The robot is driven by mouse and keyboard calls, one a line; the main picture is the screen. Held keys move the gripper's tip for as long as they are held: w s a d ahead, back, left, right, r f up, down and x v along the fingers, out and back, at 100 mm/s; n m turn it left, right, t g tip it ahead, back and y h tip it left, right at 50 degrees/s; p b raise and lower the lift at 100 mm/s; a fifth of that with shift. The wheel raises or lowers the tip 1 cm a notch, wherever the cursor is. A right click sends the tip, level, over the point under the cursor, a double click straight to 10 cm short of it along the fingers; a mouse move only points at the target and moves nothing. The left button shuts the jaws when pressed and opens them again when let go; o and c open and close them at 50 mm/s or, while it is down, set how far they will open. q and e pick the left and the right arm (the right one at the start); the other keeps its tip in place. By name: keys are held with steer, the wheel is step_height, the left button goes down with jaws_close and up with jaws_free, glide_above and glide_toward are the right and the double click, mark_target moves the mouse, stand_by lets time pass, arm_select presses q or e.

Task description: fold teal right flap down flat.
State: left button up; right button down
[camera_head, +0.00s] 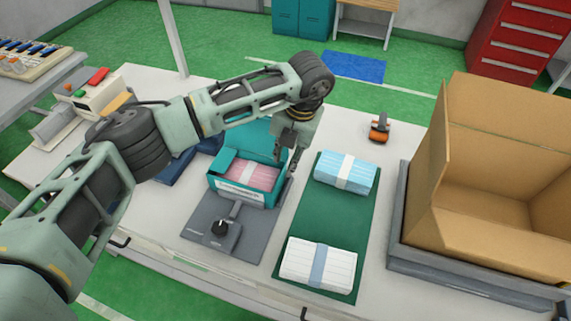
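A small teal box (268,195) stands on a grey fixture, with a banded stack of pink masks (250,176) showing inside its open top. A teal lid panel (248,138) stands up at the back, partly behind my arm. A small teal flap (225,160) shows at the left side. My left gripper (285,158) points down at the box's right edge, where the right flap is; the gripper covers much of that area. I cannot tell whether its fingers touch the flap or how far apart they are. My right gripper is not in view.
A grey fixture (203,232) with a black knob lies under the box. To the right, a green mat (325,214) bears blue masks (345,172) and white masks (318,264). A large open cardboard box (425,190) stands in a grey tray at the right. An orange-and-black tool (379,130) lies behind the mat.

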mark_target(283, 169)
arm_select(q)
steer(key=shift+w+a+f+p, duration=0.15)
steer(key=shift+f+p, duration=0.1)
steer(key=shift+f, duration=0.65)
steer(key=shift+s+a+f+p, duration=0.1)
steer(key=shift+a+f+p, duration=0.1)
steer(key=shift+f, duration=0.75)
steer(key=shift+w+a+f+p, duration=0.1)
steer(key=shift+f+p, duration=0.15)
steer(key=shift+f, duration=0.65)
jaws_close()
